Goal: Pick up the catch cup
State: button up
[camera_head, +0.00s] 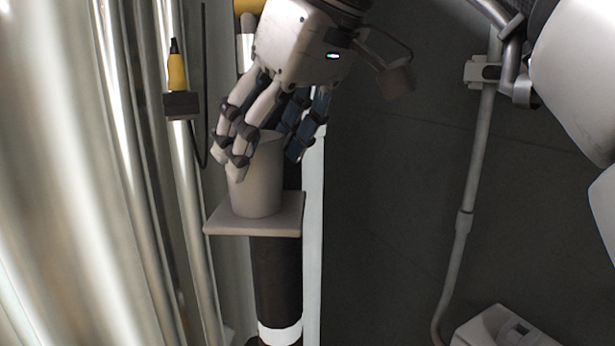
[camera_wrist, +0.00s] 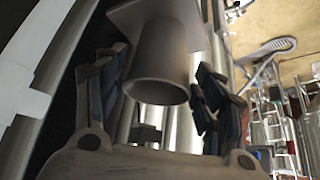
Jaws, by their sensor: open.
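Gaps show between the fingers and the cup there. The head view hides part of the rim behind the fingers.
Shiny vertical pipes (camera_head: 190,220) stand close on the left, with a yellow and black fitting (camera_head: 177,75) on a small bracket. A grey pipe (camera_head: 470,190) runs down the wall at the right. A white box (camera_head: 500,330) is at the bottom right. The space between post and pipe looks clear.

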jog(key=x, duration=0.2)
jog(key=shift+w+a+f, duration=0.1)
jog(key=shift+w+f, duration=0.05)
jog(key=shift+f, duration=0.05)
jog(key=shift+r, duration=0.1)
jog(key=shift+c, duration=0.6)
jog(key=c, duration=0.7)
jog(key=shift+r, duration=0.1)
jog(key=shift+r, duration=0.2)
jog(key=s+d+b, duration=0.1)
jog(key=s+d, duration=0.2)
jog(key=d, duration=0.2)
jog(key=s+d+b, duration=0.1)
jog(key=s+d, duration=0.3)
jog(key=s+d+b, duration=0.1)
jog(key=s+d, duration=0.2)
jog(key=d, duration=0.2)
jog(key=shift+s+d+b, duration=0.35)
jog(key=shift+b, duration=0.05)
